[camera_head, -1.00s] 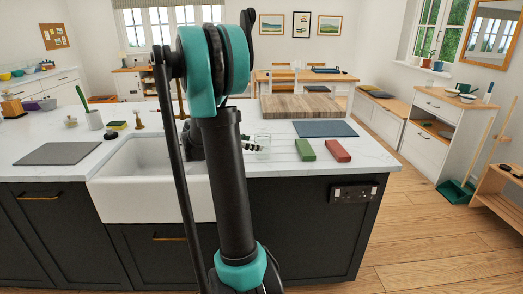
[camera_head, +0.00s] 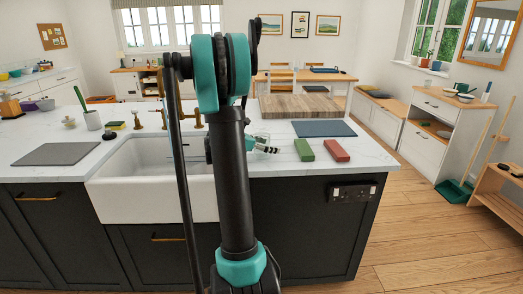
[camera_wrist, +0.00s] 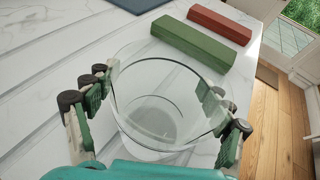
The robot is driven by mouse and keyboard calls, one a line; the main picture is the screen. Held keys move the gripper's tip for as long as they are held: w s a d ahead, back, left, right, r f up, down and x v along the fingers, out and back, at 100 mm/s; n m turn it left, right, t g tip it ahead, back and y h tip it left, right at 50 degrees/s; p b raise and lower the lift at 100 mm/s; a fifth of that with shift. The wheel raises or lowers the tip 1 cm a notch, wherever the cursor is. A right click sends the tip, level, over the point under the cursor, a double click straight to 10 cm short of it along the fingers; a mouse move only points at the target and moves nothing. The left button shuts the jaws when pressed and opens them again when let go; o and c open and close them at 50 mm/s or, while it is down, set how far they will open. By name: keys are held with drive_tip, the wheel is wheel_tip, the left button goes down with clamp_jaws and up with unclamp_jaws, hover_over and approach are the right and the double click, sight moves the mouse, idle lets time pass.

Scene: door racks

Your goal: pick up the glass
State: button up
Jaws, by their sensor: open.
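The clear glass (camera_wrist: 165,105) stands upright on the white countertop in the wrist view, with its wide rim facing my camera. My gripper (camera_wrist: 155,100) is open, with one finger on the left of the glass and the other on the right. The fingers are close to the rim; I cannot tell whether they touch it. In the head view my gripper (camera_head: 264,146) is just right of my arm over the counter. The glass (camera_head: 262,136) shows only faintly there, partly hidden by the gripper.
A green block (camera_head: 304,150) and a red block (camera_head: 337,151) lie to the right of the glass. A dark blue mat (camera_head: 324,129) and a wooden board (camera_head: 299,106) lie behind them. A white sink (camera_head: 140,180) is on the left. The counter's right end is nearby.

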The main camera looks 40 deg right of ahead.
drive_tip(key=shift+c, duration=0.4)
drive_tip(key=c, duration=1.4)
drive_tip(key=shift+r, duration=0.1)
